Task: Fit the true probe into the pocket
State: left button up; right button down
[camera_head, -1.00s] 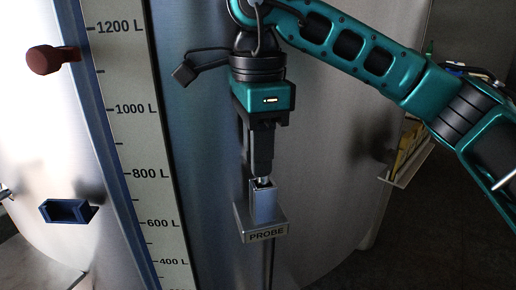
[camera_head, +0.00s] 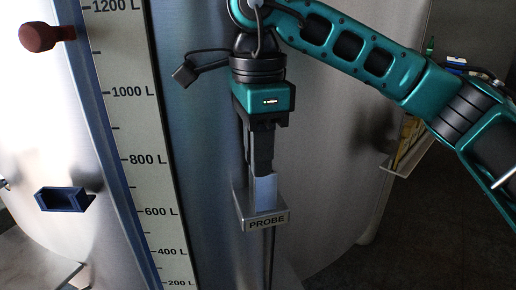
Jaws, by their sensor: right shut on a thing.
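My right gripper (camera_head: 262,172) points straight down in the middle of the head view. It is shut on the probe, which is mostly hidden between and below the dark fingers. Directly beneath stands the pocket (camera_head: 265,192), an upright silver block on a bracket labelled PROBE (camera_head: 267,223). The fingertips overlap the top of the block in the picture. How deep the probe sits in the pocket is hidden. My left gripper is not in view.
The steel tank wall (camera_head: 330,180) stands close behind. A litre scale (camera_head: 130,135) runs down it on the left. A red-brown knob (camera_head: 40,37) and a blue open-topped holder (camera_head: 62,199) jut out further left. A shelf (camera_head: 410,152) stands at the right.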

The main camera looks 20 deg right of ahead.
jog(key=c, duration=0.8)
grip_release()
jog(key=shift+f, duration=0.1)
jog(key=shift+c, duration=0.2)
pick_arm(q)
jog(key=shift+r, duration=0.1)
pick_arm(e)
jog(key=shift+r, duration=0.5)
notch_tip(320, 180, up, 11)
jog(key=p, duration=0.3)
jog(key=shift+r, duration=0.45)
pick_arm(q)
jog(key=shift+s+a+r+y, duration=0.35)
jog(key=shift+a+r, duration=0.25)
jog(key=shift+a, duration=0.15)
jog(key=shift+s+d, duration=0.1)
